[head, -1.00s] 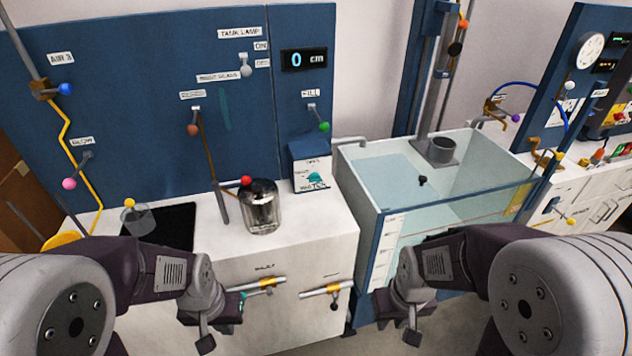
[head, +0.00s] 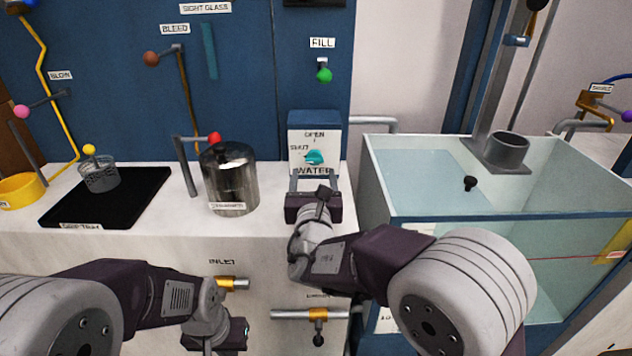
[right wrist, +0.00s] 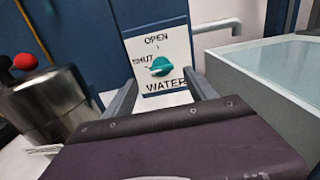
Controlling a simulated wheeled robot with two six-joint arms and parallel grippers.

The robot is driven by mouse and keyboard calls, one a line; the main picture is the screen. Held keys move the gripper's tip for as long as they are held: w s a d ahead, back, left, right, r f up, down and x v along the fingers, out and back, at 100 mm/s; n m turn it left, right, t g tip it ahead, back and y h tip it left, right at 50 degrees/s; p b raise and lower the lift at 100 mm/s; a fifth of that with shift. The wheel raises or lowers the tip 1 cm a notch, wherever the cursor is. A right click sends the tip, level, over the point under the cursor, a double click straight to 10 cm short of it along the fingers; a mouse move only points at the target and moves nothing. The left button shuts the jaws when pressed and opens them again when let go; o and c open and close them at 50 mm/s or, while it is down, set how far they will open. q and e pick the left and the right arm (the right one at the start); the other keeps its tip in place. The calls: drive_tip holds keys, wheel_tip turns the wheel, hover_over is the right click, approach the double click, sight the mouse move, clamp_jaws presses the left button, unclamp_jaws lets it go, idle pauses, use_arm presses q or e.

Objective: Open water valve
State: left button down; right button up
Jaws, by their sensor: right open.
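The water valve is a teal knob (head: 314,157) on a white plate marked OPEN, SHUT and WATER, on a blue box at the back of the counter. It also shows in the right wrist view (right wrist: 161,66), its narrow end pointing left toward SHUT. My right gripper (head: 314,178) is open and empty, fingers spread, in front of the plate and a little below the knob. In the right wrist view the fingers (right wrist: 160,80) reach toward the plate, the knob between and beyond them, apart from it. My left gripper (head: 235,335) is low in front of the counter; its jaws are unclear.
A metal canister (head: 230,180) with a red knob stands left of my right gripper. A glass water tank (head: 500,214) is at the right. A black mat (head: 130,205) with a small beaker (head: 99,175) lies at the left. The FILL knob (head: 324,74) is above the valve box.

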sight(316, 162)
drive_tip(key=shift+s+a, duration=0.15)
drive_tip(key=shift+a, duration=0.1)
drive_tip(key=shift+w+d, duration=0.25)
drive_tip(key=w, duration=0.9)
drive_tip(key=shift+d, duration=0.15)
drive_tip(key=c, duration=1.4)
drive_tip(key=shift+f+b, duration=0.25)
drive_tip(key=shift+b, duration=0.3)
drive_tip(key=m+b, duration=0.5)
drive_tip(key=b, duration=0.2)
drive_tip(key=m+b, duration=0.6)
drive_tip(key=b, duration=0.2)
drive_tip(key=shift+d+f, duration=0.15)
drive_tip(key=shift+f, duration=0.05)
drive_tip(key=m+b, duration=0.2)
drive_tip(key=m, duration=0.1)
drive_tip(key=shift+m+b, duration=0.3)
drive_tip(key=shift+m, duration=0.1)
drive_tip(key=shift+r+m+b, duration=0.1)
drive_tip(key=shift+m+b, duration=0.85)
drive_tip(key=shift+m, duration=0.55)
